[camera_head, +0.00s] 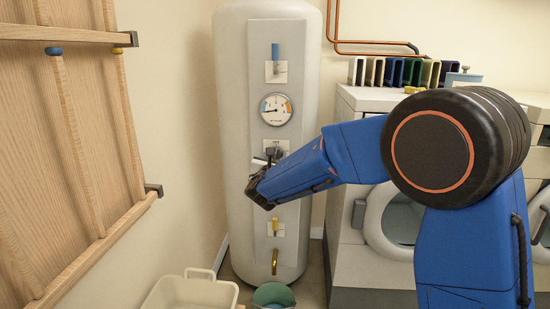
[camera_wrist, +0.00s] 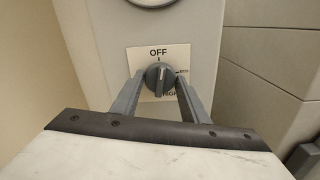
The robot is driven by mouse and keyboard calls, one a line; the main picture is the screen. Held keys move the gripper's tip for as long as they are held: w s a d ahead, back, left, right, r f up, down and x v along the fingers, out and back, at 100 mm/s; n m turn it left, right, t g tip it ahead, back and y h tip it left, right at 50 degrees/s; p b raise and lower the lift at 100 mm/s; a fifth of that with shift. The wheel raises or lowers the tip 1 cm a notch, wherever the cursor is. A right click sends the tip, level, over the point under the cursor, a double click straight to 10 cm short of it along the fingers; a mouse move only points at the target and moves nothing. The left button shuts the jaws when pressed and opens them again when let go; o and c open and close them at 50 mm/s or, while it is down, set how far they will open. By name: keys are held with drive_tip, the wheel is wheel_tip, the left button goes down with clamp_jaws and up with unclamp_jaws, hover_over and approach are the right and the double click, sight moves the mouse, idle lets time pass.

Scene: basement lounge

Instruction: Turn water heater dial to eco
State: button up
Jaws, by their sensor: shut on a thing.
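The water heater (camera_head: 231,140) is a tall pale tank with a grey front panel. Its dial (camera_wrist: 158,76) is a dark grey round knob on a white plate (camera_wrist: 177,53), marked OFF at the top, a partly hidden label at the right that looks like ECO, and HIGH below right. The knob's ridge runs roughly up and down; I cannot tell for sure which mark it points at. My gripper (camera_wrist: 159,84) is shut on the dial, one finger on each side. In the head view my gripper (camera_head: 271,160) partly hides the dial.
A round gauge (camera_head: 276,109) and a blue-handled lever (camera_head: 275,53) are above the dial. A yellow-handled valve (camera_head: 276,229) and brass spout are below. A washer (camera_head: 345,240) stands right, a wooden rack (camera_head: 75,150) left. A cream tub (camera_head: 190,292) and green bucket (camera_head: 273,295) are on the floor.

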drive_tip(key=m, duration=1.3)
drive_tip(key=shift+m, duration=0.3)
idle(0.4)
drive_tip(key=o, duration=1.1)
drive_tip(key=shift+c, duration=0.2)
drive_tip(key=s, duration=1.7)
drive_tip(key=shift+s+a, duration=0.2)
drive_tip(key=shift+a, duration=0.1)
